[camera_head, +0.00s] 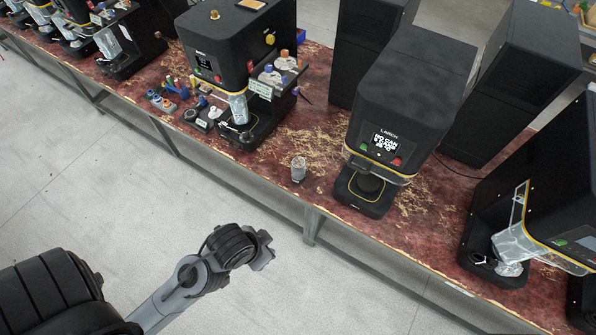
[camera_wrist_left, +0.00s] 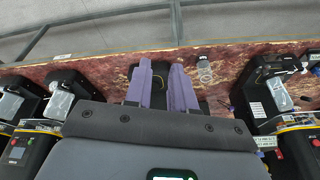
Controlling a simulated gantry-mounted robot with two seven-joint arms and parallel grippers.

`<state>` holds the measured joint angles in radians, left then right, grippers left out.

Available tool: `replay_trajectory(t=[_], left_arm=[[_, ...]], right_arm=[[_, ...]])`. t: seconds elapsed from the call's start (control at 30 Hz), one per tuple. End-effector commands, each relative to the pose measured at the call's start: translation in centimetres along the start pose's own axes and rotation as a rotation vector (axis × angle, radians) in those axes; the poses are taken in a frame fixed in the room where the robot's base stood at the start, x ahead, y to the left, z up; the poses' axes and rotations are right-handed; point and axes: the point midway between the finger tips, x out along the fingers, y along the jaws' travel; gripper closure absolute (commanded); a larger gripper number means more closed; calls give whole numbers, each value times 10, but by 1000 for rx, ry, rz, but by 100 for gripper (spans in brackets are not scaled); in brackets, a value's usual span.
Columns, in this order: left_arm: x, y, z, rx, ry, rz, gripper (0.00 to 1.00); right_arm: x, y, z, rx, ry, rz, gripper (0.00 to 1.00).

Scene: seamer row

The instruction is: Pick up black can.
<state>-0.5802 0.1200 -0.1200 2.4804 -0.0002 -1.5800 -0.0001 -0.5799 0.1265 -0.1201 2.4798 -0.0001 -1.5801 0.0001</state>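A small can (camera_head: 299,168) stands upright on the reddish worktable near its front edge, left of the middle seamer. It looks greyish and partly clear rather than plainly black. It also shows in the left wrist view (camera_wrist_left: 204,70), to the right of my fingers. My left gripper (camera_head: 264,250) is over the floor in front of the table, apart from the can. In the left wrist view its two purple fingers (camera_wrist_left: 161,68) are spread with a gap and nothing held between them. My right gripper is not in view.
The middle seamer (camera_head: 405,100), its display lit, stands right of the can, with its black base (camera_head: 366,190) near the table edge. Another seamer (camera_head: 238,60) with tools and small parts stands to the left. A third (camera_head: 545,190) is at the right. The tabletop (camera_head: 320,135) around the can is clear.

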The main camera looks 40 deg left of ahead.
Motion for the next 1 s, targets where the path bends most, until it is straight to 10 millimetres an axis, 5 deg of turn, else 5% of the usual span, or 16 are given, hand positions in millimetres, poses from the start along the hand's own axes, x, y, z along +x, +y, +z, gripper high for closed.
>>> replay_trajectory(t=[0.47, 0.77, 1.0], left_arm=[[0, 0, 0, 0, 0, 0, 2], [0, 0, -3, -3, 13, 0, 0], [3, -6, -44, -57, 238, -5, 0]], right_arm=[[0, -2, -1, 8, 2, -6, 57], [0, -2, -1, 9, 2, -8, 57], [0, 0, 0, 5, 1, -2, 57]])
